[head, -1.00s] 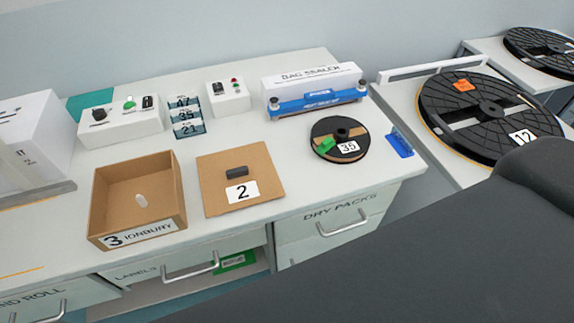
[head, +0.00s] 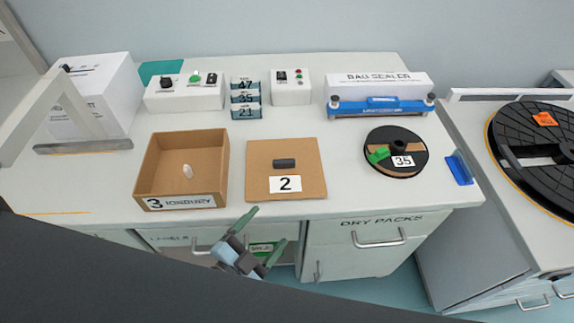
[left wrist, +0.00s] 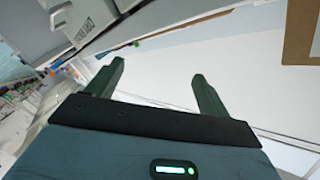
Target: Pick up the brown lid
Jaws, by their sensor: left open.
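The brown lid (head: 308,165) is a flat square panel with a dark handle bar (head: 284,163) and a white label reading 2. It lies flat on the white worktop, right of the open brown box (head: 139,173) labelled 3. My left gripper (head: 266,228) is open and empty in the head view, below and left of the lid, by the counter's front edge. In the left wrist view my left gripper (left wrist: 157,71) shows both fingers apart with nothing between them. A brown edge (left wrist: 300,35) shows at the upper right there; I cannot tell if it is lid or box. My right gripper is not in view.
A small white piece (head: 188,171) lies in the box. A black reel (head: 377,138) labelled 35 lies right of the lid. Numbered blocks (head: 245,98), switch boxes and a blue bag sealer (head: 380,108) stand behind. Worktop around the lid is clear. A drawer below is open.

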